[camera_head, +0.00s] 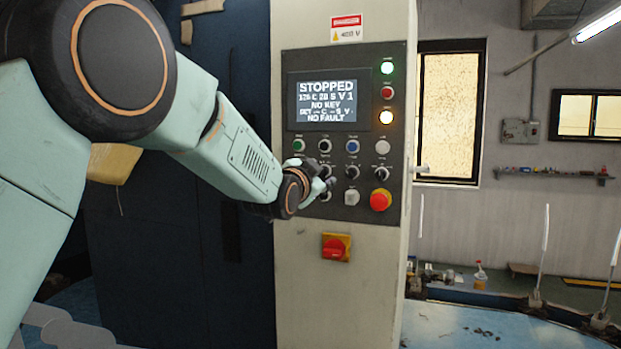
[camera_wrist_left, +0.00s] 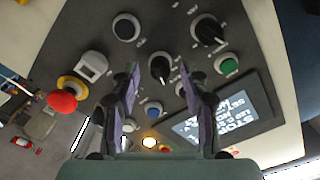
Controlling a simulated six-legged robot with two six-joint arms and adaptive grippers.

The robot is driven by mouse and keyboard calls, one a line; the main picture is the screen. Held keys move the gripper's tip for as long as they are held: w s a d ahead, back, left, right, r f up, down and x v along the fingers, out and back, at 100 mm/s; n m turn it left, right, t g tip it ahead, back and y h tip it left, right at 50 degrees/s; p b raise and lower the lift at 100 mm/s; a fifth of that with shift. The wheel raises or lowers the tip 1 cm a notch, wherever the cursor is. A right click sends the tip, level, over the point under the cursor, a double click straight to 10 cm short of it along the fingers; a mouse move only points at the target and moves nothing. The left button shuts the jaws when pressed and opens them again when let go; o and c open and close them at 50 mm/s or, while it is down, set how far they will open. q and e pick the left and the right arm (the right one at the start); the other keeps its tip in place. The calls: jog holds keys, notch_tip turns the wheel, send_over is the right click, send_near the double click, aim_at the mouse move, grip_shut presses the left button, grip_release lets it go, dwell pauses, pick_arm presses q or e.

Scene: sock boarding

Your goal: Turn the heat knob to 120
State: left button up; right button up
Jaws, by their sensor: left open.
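The control panel (camera_head: 307,135) stands upright on a pale cabinet, with rows of buttons and black knobs. Its screen (camera_head: 322,100) reads STOPPED, NO KEY and NO FAULT; its number lines are hard to read. My left gripper (camera_head: 327,182) is at the panel's lower left and covers some controls. In the left wrist view, the left gripper (camera_wrist_left: 160,75) is open, with a black knob (camera_wrist_left: 159,68) showing between its fingers. I cannot tell whether they touch it. Another black knob (camera_wrist_left: 207,30) lies beyond the right-hand finger. The labels are too small to tell which knob is heat.
A red emergency-stop button (camera_head: 380,200) and a white square button (camera_head: 351,197) sit close to the gripper. A red-and-yellow rotary switch (camera_head: 336,247) is below the panel. A green lamp (camera_head: 387,68) and an amber lamp (camera_head: 385,117) are lit.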

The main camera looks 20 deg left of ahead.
pick_arm(q)
jog(key=s, duration=1.1)
jog(key=shift+s+a, duration=0.2)
